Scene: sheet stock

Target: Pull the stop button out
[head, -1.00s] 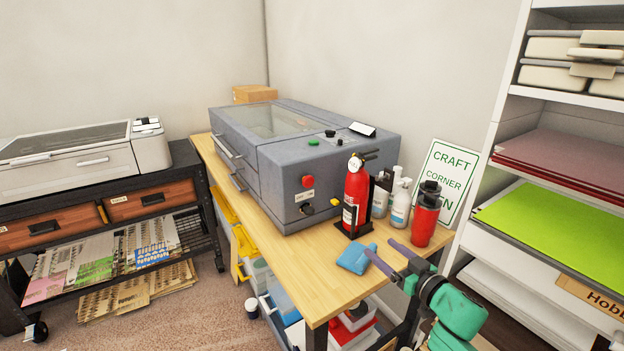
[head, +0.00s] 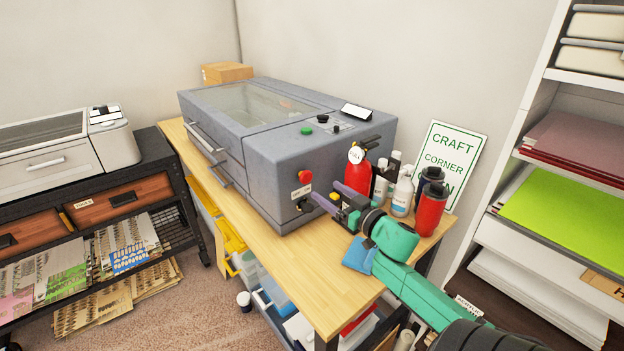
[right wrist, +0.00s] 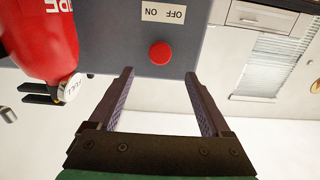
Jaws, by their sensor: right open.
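The red stop button (head: 305,176) sits on the front face of the grey machine (head: 262,182), above an ON/OFF label. In the right wrist view the button (right wrist: 160,54) shows as a round red knob beyond the fingertips, roughly midway between them, with the label (right wrist: 163,13) beside it. My right gripper (head: 329,195) is open and empty, in front of the machine's face, a little right of and below the button in the head view. Its two purple-grey fingers (right wrist: 158,75) are spread and do not touch the button. My left gripper is out of view.
A red fire extinguisher (head: 357,176) stands close beside my right gripper, partly hidden by it. White bottles (head: 402,195), a red flask (head: 430,210) and a blue cloth (head: 358,254) are on the wooden table (head: 285,262) nearby. The tabletop left of the gripper is clear.

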